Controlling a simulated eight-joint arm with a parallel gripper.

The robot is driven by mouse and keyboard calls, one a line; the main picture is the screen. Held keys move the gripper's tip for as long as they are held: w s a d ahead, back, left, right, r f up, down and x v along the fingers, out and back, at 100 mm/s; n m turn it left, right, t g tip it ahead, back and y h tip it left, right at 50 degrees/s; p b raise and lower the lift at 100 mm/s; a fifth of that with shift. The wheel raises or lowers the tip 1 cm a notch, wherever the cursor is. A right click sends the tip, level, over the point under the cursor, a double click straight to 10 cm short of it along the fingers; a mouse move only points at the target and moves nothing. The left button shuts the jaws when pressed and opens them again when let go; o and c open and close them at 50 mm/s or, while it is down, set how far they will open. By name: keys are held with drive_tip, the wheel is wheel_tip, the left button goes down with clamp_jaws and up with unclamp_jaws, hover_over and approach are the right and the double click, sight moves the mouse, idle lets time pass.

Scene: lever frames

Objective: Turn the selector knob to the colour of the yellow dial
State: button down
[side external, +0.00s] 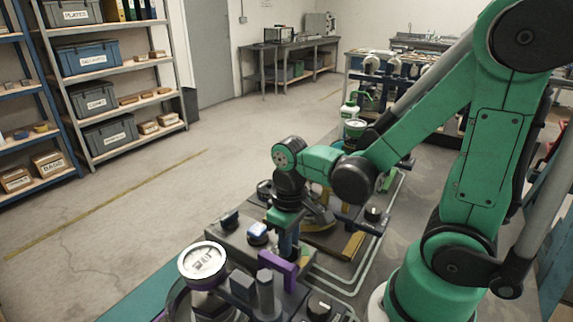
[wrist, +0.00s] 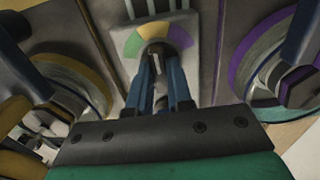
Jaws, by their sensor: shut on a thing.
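In the wrist view, the selector knob (wrist: 157,68) sits between the two blue fingers of my gripper (wrist: 160,75), which is shut on it. Its pale plate (wrist: 192,22) carries an arc of colours: green at left, yellow at top, purple at right. The fingers hide most of the knob, and I cannot tell which colour it points to. In the side external view, my gripper (side external: 287,248) points down at the panel and the knob is hidden. A white-faced dial (side external: 203,262) stands at the front, its reading too small to tell. I cannot pick out the yellow dial's face.
A yellow-ringed round part (wrist: 75,70) lies left of the knob and a purple-ringed one (wrist: 265,60) right. A purple bracket (side external: 280,266) stands beside my gripper. Shelves (side external: 110,75) are at left, beyond open floor.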

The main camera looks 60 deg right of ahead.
drive_tip(key=c, duration=0.8)
unclamp_jaws()
drive_tip(key=shift+r, duration=0.1)
drive_tip(key=shift+r, duration=2.7)
drive_tip(key=shift+w+a+r+t, duration=0.25)
drive_tip(key=shift+w+r+t, duration=0.4)
drive_tip(key=shift+t, duration=0.55)
drive_tip(key=shift+w+a+r+t, duration=0.25)
drive_tip(key=shift+w+r+t, duration=0.35)
drive_tip(key=shift+t, duration=0.6)
drive_tip(key=shift+w+a+r+t, duration=0.25)
drive_tip(key=shift+w+r+t, duration=0.35)
drive_tip(key=shift+t, duration=0.6)
